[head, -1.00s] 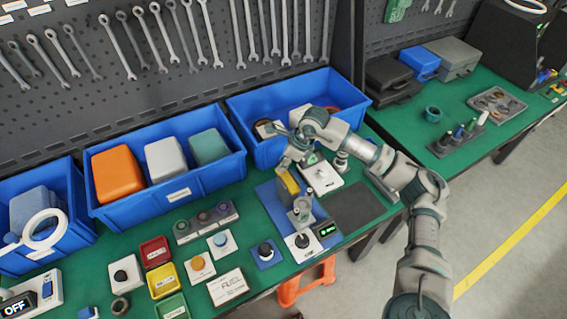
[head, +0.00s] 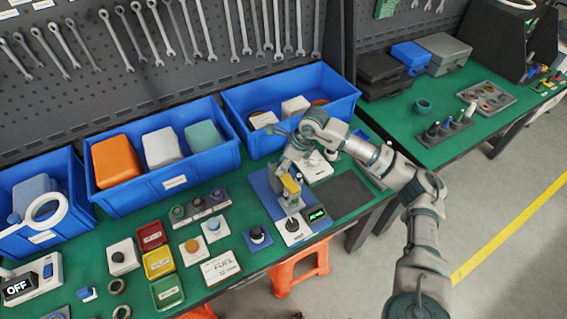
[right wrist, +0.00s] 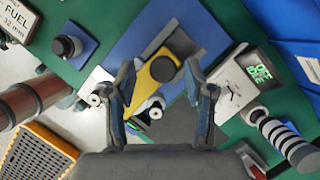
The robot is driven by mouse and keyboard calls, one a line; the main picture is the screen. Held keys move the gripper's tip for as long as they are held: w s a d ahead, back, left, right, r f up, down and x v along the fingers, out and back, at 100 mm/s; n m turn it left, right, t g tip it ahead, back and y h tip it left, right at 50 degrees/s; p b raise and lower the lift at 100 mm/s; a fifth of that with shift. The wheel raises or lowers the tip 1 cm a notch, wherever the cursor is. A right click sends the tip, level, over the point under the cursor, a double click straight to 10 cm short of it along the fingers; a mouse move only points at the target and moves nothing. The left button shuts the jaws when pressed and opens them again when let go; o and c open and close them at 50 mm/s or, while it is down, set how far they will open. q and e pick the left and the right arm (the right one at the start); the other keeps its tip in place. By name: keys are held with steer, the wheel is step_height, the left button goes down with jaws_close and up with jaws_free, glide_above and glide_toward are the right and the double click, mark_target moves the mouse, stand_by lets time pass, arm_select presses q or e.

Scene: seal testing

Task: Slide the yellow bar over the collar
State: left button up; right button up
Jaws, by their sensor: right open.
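The yellow bar (head: 291,187) stands on the blue base plate (head: 262,187), below my right gripper (head: 289,177) in the head view. The fingers are open and stand apart on either side of that end. I cannot tell whether they touch it. A small pale metal part (right wrist: 152,106) lies just below the bar's end. I cannot make out the collar for certain. My left gripper is not in view.
A device with a lit green display (head: 316,213) stands right of the bar. A black knob on a blue plate (head: 258,236) stands to its left. Blue bins (head: 228,115) stand behind. The dark mat (head: 345,195) is bare.

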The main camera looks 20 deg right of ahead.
steer(key=v, duration=1.1)
steer(key=shift+d+r, duration=0.15)
steer(key=shift+r, duration=0.15)
steer(key=shift+s, duration=0.1)
